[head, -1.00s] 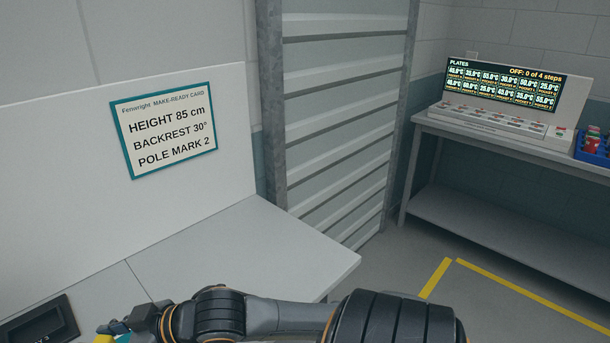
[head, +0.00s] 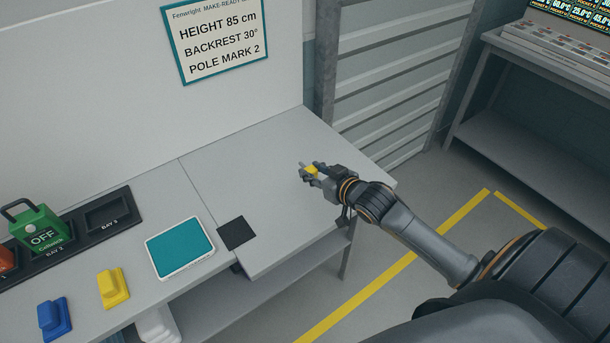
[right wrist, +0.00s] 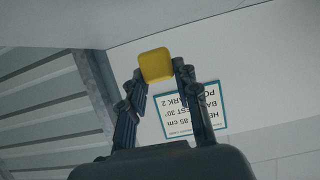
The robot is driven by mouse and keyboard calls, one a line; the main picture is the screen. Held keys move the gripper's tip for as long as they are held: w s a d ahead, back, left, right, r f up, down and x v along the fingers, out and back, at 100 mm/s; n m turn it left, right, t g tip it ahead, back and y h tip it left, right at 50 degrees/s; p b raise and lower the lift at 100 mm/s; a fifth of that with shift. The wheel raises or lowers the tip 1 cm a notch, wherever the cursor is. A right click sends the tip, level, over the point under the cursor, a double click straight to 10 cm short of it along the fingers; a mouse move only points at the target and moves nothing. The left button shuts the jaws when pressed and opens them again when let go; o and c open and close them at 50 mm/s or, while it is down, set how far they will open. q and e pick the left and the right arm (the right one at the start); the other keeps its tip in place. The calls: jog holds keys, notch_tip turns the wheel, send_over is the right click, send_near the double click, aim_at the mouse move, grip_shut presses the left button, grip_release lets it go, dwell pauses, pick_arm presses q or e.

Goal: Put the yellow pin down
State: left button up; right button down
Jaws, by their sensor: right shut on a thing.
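The yellow pin (head: 312,169) is held in my right gripper (head: 308,172), over the right part of the pale table (head: 235,150). In the right wrist view the yellow pin (right wrist: 156,65) shows as a small rounded block between the two fingertips of the right gripper (right wrist: 158,74). The fingers are shut on it. I cannot tell whether the pin touches the table or is slightly above it. My left gripper is not in view.
A yellow block (head: 112,288), a blue block (head: 54,318) and a teal pad (head: 180,248) lie left on the table. A black square (head: 236,233) is near the front edge. The table around the gripper is clear.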

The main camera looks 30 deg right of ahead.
aim_at(312, 202)
notch_tip(312, 202, down, 8)
jog(key=shift+a+f+p, duration=0.15)
jog(key=shift+f+p, duration=0.05)
jog(key=shift+p, duration=0.15)
jog(key=shift+f, duration=0.2)
jog(key=c, duration=1)
grip_release()
jog(key=shift+r, duration=0.25)
jog(key=shift+s, duration=0.25)
jog(key=b+v, duration=0.1)
jog(key=v, duration=1)
jog(key=shift+s+r, duration=0.1)
jog(key=shift+s, duration=0.1)
